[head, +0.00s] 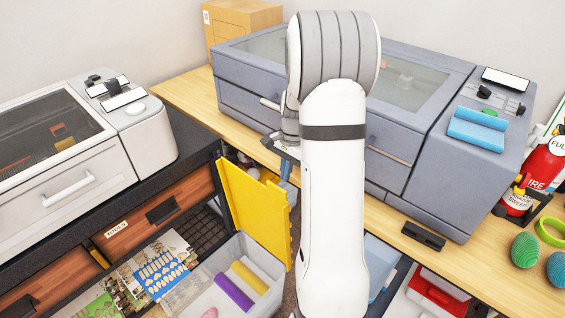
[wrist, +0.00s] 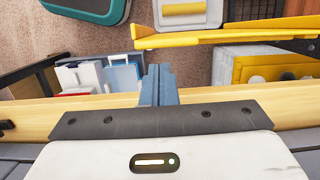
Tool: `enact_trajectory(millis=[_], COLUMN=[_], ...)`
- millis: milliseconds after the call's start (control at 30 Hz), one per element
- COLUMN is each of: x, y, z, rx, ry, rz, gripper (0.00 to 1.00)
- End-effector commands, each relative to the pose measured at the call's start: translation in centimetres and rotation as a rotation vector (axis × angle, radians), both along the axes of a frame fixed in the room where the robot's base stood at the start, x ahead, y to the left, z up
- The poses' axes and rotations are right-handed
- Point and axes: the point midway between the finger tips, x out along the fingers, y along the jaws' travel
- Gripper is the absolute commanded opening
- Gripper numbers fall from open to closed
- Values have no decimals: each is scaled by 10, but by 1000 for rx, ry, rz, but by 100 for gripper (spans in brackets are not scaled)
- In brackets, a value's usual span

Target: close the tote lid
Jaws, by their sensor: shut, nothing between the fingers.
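The grey tote (head: 203,273) stands low at the bottom of the head view. A purple roll (head: 234,291) and a yellow roll (head: 249,276) lie in it. Its yellow lid (head: 254,213) stands open, roughly upright along the tote's far right side. In the wrist view the lid (wrist: 235,38) is seen nearly edge-on, and part of the tote with the yellow roll (wrist: 183,9) shows past it. My gripper (head: 287,186) is shut and empty, close to the lid's upper right edge. In the wrist view its fingertips (wrist: 158,68) appear apart from the lid.
A wooden bench (head: 187,92) carries a large grey-blue machine (head: 250,72) behind my arm. A dark counter with a white machine (head: 150,144) and drawers is at left. Red extinguisher bottles (head: 541,163) stand at right. My arm hides the middle.

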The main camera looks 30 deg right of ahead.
Motion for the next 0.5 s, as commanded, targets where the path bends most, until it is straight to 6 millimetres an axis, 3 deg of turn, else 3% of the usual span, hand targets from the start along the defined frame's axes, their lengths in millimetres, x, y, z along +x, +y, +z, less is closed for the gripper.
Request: enact_trajectory(millis=[200,500], x=[-2,-3], y=[5,6], z=[-28,-35], rx=[2,0], ry=[2,-1], rz=[0,-1], gripper=[0,0])
